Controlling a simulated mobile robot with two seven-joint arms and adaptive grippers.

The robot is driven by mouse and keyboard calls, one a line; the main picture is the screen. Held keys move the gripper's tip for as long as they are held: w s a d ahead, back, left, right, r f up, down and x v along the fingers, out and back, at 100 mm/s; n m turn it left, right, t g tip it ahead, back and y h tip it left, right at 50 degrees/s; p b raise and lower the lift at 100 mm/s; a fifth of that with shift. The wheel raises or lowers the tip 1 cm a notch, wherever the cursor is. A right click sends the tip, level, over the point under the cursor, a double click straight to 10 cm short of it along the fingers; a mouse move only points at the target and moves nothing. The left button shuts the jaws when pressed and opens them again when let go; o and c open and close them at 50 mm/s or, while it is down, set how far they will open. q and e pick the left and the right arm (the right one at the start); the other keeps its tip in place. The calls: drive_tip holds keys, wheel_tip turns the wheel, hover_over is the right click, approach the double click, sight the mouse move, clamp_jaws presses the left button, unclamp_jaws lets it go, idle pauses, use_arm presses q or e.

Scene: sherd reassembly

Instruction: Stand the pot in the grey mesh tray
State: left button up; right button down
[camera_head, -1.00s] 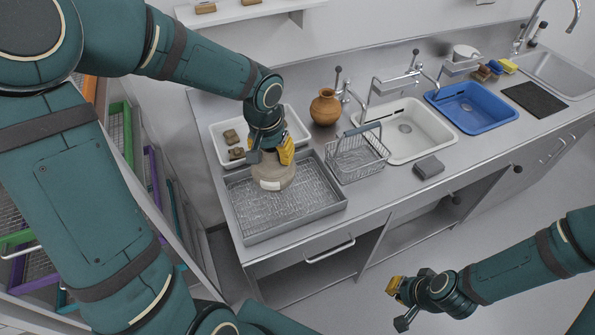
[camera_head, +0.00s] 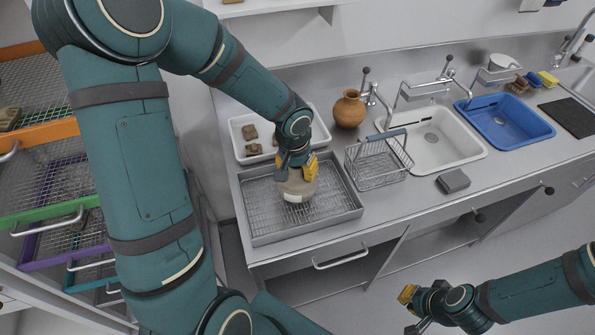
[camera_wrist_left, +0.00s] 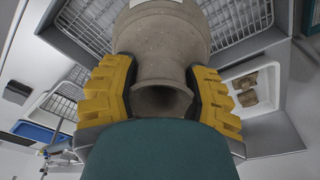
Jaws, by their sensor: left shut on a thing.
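The pot (camera_head: 297,187) is a grey-beige vessel with a pale label patch. My left gripper (camera_head: 297,165) is shut on its neck from above, one yellow finger on each side. The left wrist view shows the pot's neck and open mouth (camera_wrist_left: 162,98) between the yellow pads (camera_wrist_left: 160,90). The pot looks upright, over or in the grey mesh tray (camera_head: 352,207), near its middle. I cannot tell whether its base touches the mesh. My right gripper (camera_head: 412,308) is empty and open, off the counter at the lower right.
A white basin (camera_head: 239,137) with several brown sherds stands behind the tray. A wire basket (camera_head: 378,165) stands right of it, with an orange-brown jug (camera_head: 348,109) behind.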

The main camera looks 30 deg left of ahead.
use_arm(q)
drive_tip(key=shift+w+f, duration=0.1)
drive_tip(key=shift+f, duration=0.4)
drive_tip(key=o, duration=1.3)
drive_tip(key=shift+f, duration=0.1)
